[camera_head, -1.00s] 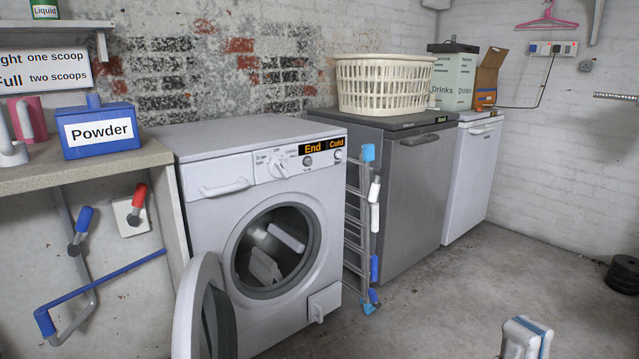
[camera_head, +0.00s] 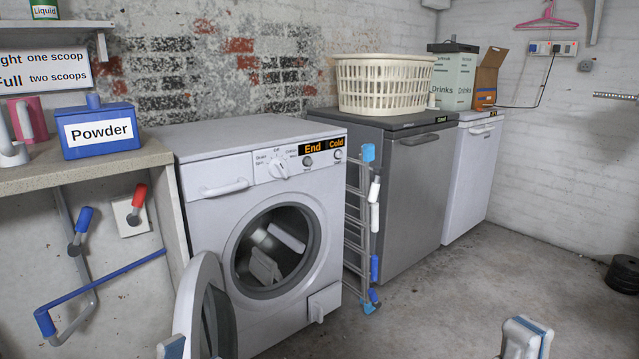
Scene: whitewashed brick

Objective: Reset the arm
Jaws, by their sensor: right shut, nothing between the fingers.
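My right gripper (camera_head: 526,338) shows at the bottom edge, right of centre, over the concrete floor. Its white fingers with blue strips are together, with nothing between them. The rest of the right arm is below the picture. A small grey-blue tip (camera_head: 172,347), seemingly of my left gripper, shows at the bottom edge in front of the washing machine's open door (camera_head: 190,310). Too little of it shows to tell whether it is open or shut.
The washing machine (camera_head: 215,215) has pale items inside. A folded ladder (camera_head: 356,235) stands between it and the grey appliance (camera_head: 405,200) bearing a cream basket (camera_head: 383,85). A blue Powder box (camera_head: 100,131) sits on the left counter (camera_head: 60,172).

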